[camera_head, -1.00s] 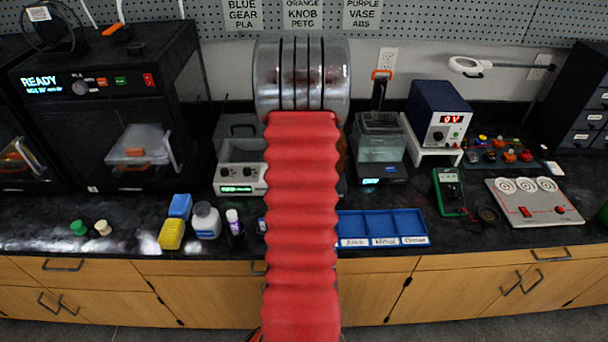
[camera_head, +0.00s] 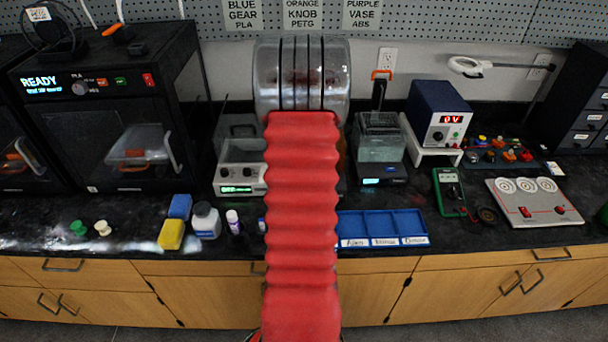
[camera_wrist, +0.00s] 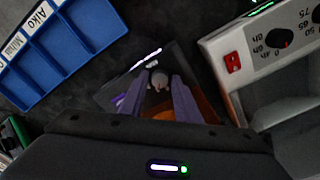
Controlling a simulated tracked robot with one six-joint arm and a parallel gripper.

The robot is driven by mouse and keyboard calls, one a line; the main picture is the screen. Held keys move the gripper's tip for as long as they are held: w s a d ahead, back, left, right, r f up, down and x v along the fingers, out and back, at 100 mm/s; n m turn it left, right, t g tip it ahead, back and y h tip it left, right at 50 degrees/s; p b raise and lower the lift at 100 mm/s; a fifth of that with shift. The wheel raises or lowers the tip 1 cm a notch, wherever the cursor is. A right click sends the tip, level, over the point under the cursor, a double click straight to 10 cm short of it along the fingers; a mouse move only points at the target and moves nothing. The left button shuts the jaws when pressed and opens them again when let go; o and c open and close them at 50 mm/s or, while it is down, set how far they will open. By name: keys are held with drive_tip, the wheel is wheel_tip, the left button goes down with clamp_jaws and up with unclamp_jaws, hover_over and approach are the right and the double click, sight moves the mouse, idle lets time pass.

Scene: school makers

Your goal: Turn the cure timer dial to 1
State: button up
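In the wrist view, my gripper (camera_wrist: 160,80) has its two purple-grey fingers apart. A small pale, rounded piece (camera_wrist: 159,79) shows between the fingertips, with dark clear panels and an orange surface (camera_wrist: 205,106) around it. I cannot tell if it is the cure timer dial or if the fingers touch it. No dial marking can be read there.
A blue labelled tray (camera_head: 382,222) lies right of my arm; it also shows in the wrist view (camera_wrist: 65,45). The pale machine with a green display (camera_head: 240,178) stands to the left. A clear tank (camera_head: 380,145) and a power supply (camera_head: 440,115) stand to the right.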

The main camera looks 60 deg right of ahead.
wheel_tip(320, 180, up, 14)
drive_tip(key=shift+f, duration=0.2)
idle(0.4)
idle(0.6)
drive_tip(key=w+a+r+n+t, duration=0.15)
drive_tip(key=a+n, duration=0.25)
drive_tip(key=a, duration=0.5)
drive_tip(key=w+a+n+h, duration=0.1)
drive_tip(key=w+a+n, duration=0.25)
drive_tip(key=a, duration=0.55)
drive_tip(key=w+a+r+n, duration=0.1)
drive_tip(key=w+a+n, duration=0.1)
drive_tip(key=a+n, duration=0.5)
drive_tip(key=s+a+r+n+t, duration=0.1)
drive_tip(key=a+n, duration=0.1)
drive_tip(key=a, duration=0.6)
drive_tip(key=s+a+r+n+t, duration=0.1)
drive_tip(key=a+r+n, duration=0.1)
drive_tip(key=a, duration=0.7)
drive_tip(key=s+a+r+n+t+y, duration=0.1)
drive_tip(key=a+n+t, duration=0.1)
drive_tip(key=a, duration=0.7)
drive_tip(key=shift+s+r, duration=0.15)
drive_tip(key=shift+s, duration=0.1)
